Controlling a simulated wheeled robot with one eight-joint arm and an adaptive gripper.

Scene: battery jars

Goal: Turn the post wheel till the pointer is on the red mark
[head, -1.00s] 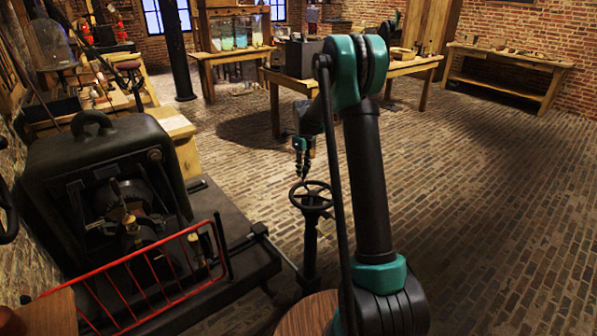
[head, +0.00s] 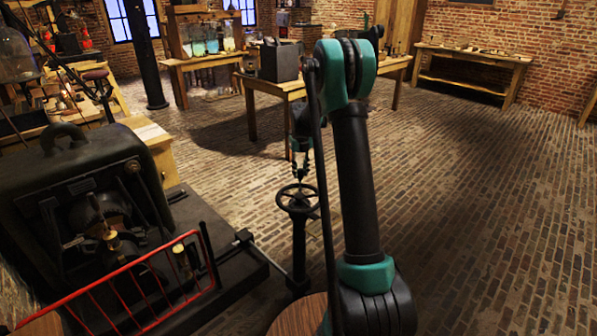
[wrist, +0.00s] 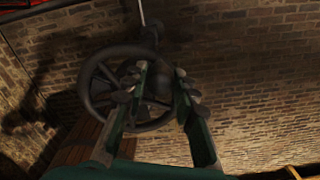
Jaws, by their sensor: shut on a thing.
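The post wheel (head: 297,199) is a dark spoked handwheel lying flat on top of a black post (head: 298,250), right of the black machine. My gripper (head: 300,176) points down at the wheel's far side. In the wrist view the wheel (wrist: 88,80) fills the left middle, and the green fingers of my gripper (wrist: 163,80) are on either side of its right part, shut on the rim. The exact contact is dark and partly hidden by the fingers. I cannot make out the pointer or the red mark in either view.
The black machine (head: 80,190) with a red guard rail (head: 125,268) stands left of the post. A thin rod (head: 265,264) runs between machine and post. A wooden table (head: 272,88) with a dark box stands behind. The brick floor (head: 470,210) to the right is clear.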

